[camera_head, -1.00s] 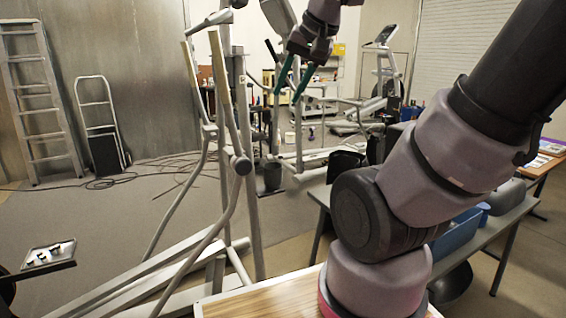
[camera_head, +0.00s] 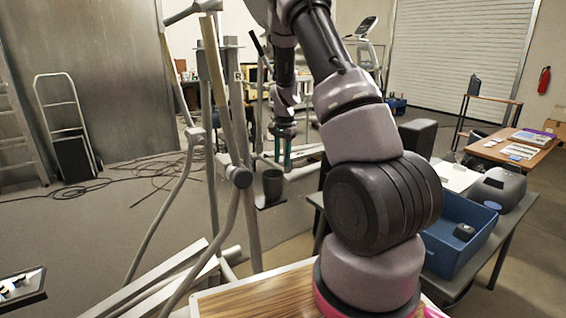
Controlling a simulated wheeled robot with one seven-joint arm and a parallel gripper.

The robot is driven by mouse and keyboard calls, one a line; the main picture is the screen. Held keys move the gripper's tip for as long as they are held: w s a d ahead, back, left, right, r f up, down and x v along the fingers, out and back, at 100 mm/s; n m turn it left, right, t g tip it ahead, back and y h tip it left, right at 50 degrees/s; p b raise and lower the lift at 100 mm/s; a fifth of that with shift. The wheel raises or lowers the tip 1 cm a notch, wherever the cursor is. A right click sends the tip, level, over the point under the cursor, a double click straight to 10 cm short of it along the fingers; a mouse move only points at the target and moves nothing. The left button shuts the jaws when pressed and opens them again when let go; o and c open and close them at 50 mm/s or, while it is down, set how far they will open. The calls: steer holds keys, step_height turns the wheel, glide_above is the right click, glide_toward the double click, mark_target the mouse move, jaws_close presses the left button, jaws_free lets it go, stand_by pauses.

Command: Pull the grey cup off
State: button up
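The dark grey cup (camera_head: 272,185) stands upright at the elliptical machine (camera_head: 240,178), close to the right of its front post. My gripper (camera_head: 283,154) has green fingers that point down, just above the cup and slightly to its right in the picture. The two fingers look a little apart, with nothing seen between them. I cannot tell from this one view how far the gripper is from the cup in depth. Part of my arm covers the area to the right of the gripper.
A blue bin (camera_head: 462,248) with a small dark thing in it stands on a grey table at the right. A wooden surface (camera_head: 262,296) lies at the bottom. Cables (camera_head: 130,178) run over the open floor at the left. A hand truck (camera_head: 68,130) leans by the wall.

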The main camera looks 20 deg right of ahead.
mark_target(282, 193)
steer(key=f, duration=1.2)
steer(key=shift+w+d+f, duration=0.1)
steer(key=shift+w+f, duration=0.1)
steer(key=shift+w, duration=0.1)
jaws_close()
stand_by(2.6)
